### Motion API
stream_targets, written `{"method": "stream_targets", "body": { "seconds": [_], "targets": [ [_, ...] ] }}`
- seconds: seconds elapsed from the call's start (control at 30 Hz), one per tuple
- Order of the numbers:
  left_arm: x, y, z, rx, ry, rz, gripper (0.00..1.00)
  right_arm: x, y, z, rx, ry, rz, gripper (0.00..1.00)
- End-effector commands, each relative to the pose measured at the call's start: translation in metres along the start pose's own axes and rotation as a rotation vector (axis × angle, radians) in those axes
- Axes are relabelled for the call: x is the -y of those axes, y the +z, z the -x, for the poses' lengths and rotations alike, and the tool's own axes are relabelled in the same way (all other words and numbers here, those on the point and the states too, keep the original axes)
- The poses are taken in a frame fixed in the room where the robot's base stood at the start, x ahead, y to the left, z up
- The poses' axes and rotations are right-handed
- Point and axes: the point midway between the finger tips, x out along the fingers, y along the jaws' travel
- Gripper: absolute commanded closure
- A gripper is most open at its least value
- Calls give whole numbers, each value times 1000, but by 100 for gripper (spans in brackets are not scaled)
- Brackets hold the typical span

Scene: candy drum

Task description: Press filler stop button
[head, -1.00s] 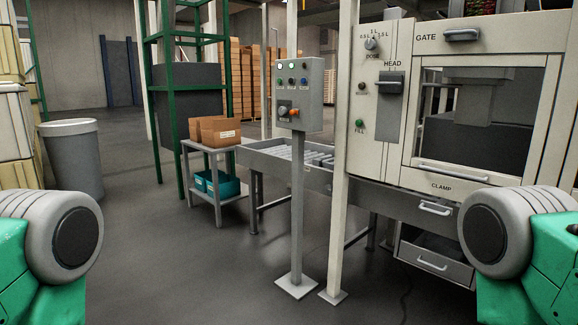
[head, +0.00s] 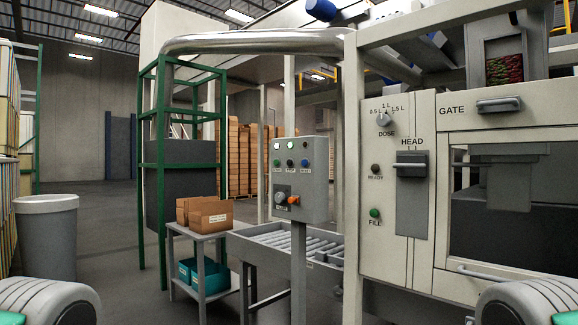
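A grey control box (head: 301,180) stands on a post left of the filler machine (head: 398,240). It has small lamps on top and a row of buttons: green (head: 277,162), a middle one (head: 290,163) of unclear colour, and blue (head: 304,163). Their labels are too small to read surely. A knob (head: 280,196) with an orange part beside it (head: 293,200) sits below. The machine front has a dose dial, a head lever (head: 411,166), a ready lamp (head: 376,170) and a green fill button (head: 375,213). Neither gripper is in view; only my arm parts show in the bottom corners.
A roller conveyor (head: 262,252) runs behind the box post. A small table (head: 205,237) carries cardboard boxes (head: 207,214), with teal bins (head: 196,273) below. A grey barrel (head: 45,236) and green rack (head: 161,165) stand at the left. Open floor lies between barrel and table.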

Motion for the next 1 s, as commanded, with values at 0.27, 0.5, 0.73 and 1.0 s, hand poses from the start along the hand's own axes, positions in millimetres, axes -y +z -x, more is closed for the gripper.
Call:
{"method": "stream_targets", "body": {
  "seconds": [0.27, 0.5, 0.73, 1.0],
  "targets": [
    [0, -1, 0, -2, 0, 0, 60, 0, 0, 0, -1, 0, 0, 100],
    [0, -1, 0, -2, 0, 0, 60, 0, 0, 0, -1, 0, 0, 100],
    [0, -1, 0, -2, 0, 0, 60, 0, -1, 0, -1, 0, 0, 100],
    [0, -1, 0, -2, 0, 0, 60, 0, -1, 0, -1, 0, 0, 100]
  ]
}}
